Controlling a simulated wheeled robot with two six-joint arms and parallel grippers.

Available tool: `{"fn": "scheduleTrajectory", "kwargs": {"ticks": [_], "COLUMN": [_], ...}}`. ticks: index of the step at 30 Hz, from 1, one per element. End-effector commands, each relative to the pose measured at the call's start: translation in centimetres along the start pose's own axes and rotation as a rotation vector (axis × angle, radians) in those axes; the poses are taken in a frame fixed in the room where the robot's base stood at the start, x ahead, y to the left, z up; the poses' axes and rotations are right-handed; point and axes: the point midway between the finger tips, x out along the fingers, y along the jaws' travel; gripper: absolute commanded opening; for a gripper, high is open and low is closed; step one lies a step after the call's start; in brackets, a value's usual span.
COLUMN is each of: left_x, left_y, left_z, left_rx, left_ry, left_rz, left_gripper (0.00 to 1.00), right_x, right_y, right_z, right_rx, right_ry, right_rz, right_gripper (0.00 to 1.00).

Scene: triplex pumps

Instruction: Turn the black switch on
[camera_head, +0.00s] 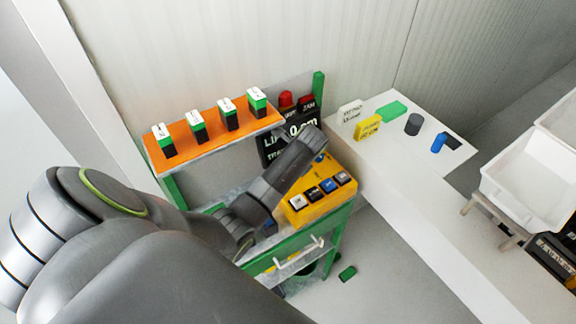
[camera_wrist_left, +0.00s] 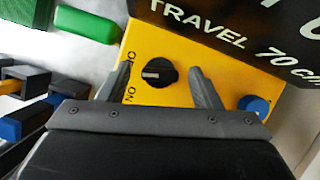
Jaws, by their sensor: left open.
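The black switch (camera_wrist_left: 159,72) is a round knob on a yellow panel (camera_wrist_left: 176,46) in the left wrist view. Its white mark points left in the picture, between the "ON" lettering below left and other partly hidden lettering above left. My left gripper (camera_wrist_left: 161,76) is open, with one finger on each side of the knob; I cannot tell whether they touch it. In the head view my left gripper (camera_head: 312,146) is over the back of the yellow control box (camera_head: 318,207) and hides the black switch. My right gripper is not in view.
A blue knob (camera_wrist_left: 254,107) sits right of the right finger. A black "TRAVEL" sign (camera_wrist_left: 235,22) stands close behind the panel. An orange shelf (camera_head: 186,148) with green-black blocks is left; a white table (camera_head: 386,144) is right.

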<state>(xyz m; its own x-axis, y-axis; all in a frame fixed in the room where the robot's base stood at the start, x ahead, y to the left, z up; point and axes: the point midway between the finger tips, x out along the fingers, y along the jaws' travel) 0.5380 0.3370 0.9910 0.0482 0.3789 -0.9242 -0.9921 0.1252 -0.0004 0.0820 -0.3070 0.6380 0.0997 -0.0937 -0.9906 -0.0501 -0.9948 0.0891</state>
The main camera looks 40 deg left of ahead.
Motion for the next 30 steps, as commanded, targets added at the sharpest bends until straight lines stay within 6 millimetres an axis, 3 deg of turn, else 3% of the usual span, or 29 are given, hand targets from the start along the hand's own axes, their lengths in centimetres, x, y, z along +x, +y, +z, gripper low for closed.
{"fn": "scheduleTrajectory", "kwargs": {"ticks": [2,12,20,30], "left_x": [-0.01,-0.05,-0.08,-0.12], "left_y": [0.00,-0.01,-0.06,-0.27], "left_z": [0.00,-0.02,-0.02,0.06], "left_rx": [0.000,0.000,-0.028,-0.222], "left_ry": [0.000,0.000,0.000,-0.001], "left_rz": [0.000,0.000,0.012,0.092], "left_gripper": [0.56,0.14,0.14,0.14], "right_x": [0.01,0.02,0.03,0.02], "right_y": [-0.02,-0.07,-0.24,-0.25], "right_z": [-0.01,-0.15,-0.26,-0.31], "right_rx": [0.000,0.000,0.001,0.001], "right_ry": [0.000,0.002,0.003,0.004], "right_rz": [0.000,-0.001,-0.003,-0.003], "right_gripper": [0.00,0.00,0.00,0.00]}}
